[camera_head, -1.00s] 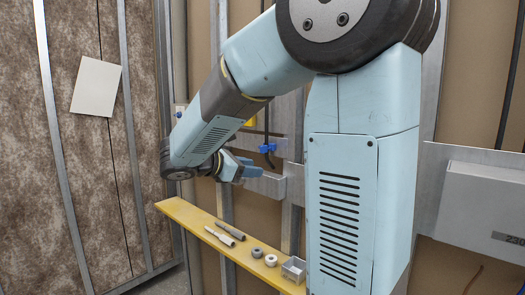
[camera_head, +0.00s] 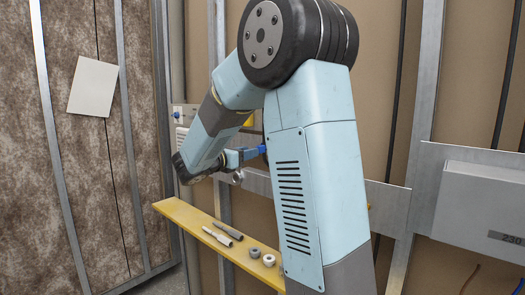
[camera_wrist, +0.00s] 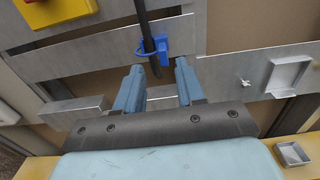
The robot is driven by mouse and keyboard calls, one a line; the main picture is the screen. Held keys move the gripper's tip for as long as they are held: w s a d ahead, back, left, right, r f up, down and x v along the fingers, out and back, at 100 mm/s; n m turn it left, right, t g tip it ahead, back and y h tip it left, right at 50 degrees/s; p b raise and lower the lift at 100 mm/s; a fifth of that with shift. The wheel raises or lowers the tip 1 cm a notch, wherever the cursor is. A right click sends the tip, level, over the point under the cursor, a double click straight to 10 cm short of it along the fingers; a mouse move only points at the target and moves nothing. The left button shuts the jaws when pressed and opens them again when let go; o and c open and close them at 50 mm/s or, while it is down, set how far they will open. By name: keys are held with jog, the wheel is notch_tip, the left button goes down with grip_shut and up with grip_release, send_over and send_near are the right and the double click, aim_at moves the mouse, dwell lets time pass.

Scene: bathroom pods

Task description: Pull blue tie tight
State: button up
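The blue tie (camera_wrist: 164,46) sits around a black cable (camera_wrist: 149,28) against a grey metal rail, ahead of my gripper in the wrist view. A narrow blue part of it reaches left of the cable. In the head view a bit of the blue tie (camera_head: 262,149) shows beside my arm. My gripper (camera_wrist: 159,66) is open, with its two blue fingers apart and nothing seen between them but the cable's lower end and rail behind. The fingertips look short of the tie or just below it; I cannot tell the exact gap. The head view shows the gripper (camera_head: 240,156) only partly.
A yellow shelf (camera_head: 170,207) below holds pen-like tools (camera_head: 217,236) and two ring-shaped parts (camera_head: 268,260). The wrist view shows a small metal tray (camera_wrist: 292,153) at lower right, a metal bracket (camera_wrist: 288,76) and a box (camera_wrist: 75,112) on the rails. A grey box (camera_head: 485,205) stands at right.

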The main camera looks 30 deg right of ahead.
aim_at(261, 149)
jog(key=shift+x, duration=2.7)
jog(key=shift+s, duration=0.1)
grip_shut()
jog(key=shift+r, duration=0.1)
jog(key=shift+a, duration=0.1)
